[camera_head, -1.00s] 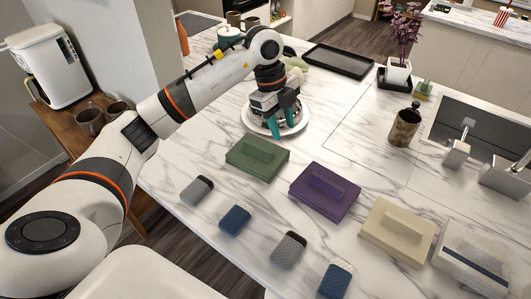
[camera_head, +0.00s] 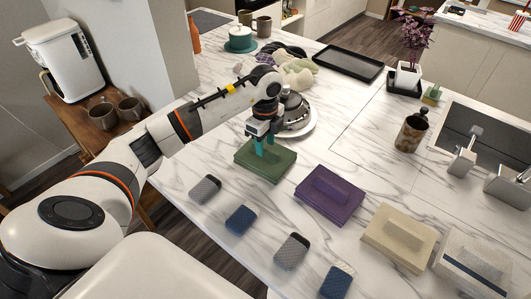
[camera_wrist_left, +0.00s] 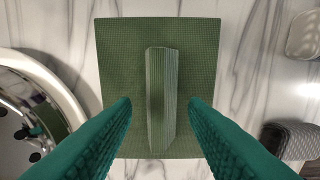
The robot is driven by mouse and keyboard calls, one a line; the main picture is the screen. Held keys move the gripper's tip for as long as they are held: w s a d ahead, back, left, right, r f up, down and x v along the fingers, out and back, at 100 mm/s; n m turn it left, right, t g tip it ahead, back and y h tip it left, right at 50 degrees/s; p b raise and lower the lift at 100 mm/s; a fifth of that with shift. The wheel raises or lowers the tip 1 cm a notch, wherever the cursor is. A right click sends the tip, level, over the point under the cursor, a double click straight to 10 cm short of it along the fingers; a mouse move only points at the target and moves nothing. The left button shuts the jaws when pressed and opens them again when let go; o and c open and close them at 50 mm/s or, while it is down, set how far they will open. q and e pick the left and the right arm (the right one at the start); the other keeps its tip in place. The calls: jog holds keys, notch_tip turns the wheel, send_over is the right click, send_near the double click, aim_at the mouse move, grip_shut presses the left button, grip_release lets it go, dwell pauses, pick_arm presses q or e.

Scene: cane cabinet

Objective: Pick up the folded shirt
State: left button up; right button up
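Folded shirts lie in a row on the marble counter: a green one (camera_head: 265,162), a purple one (camera_head: 329,195), a beige one (camera_head: 398,237) and a white and grey one with a dark stripe (camera_head: 473,265). Each has a raised ridge on top. My left gripper (camera_head: 265,147) is over the green shirt. In the left wrist view its teal fingers (camera_wrist_left: 160,115) are spread, one on each side of the green shirt's ridge (camera_wrist_left: 160,95), with gaps between. Whether the fingertips touch the shirt cannot be told. My right gripper is not in view.
Several rolled socks, such as a grey one (camera_head: 205,188), lie along the near edge.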

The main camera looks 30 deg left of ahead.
pick_arm(q)
jog(key=shift+f, duration=0.8)
grip_shut()
jog(key=shift+w+r, duration=0.1)
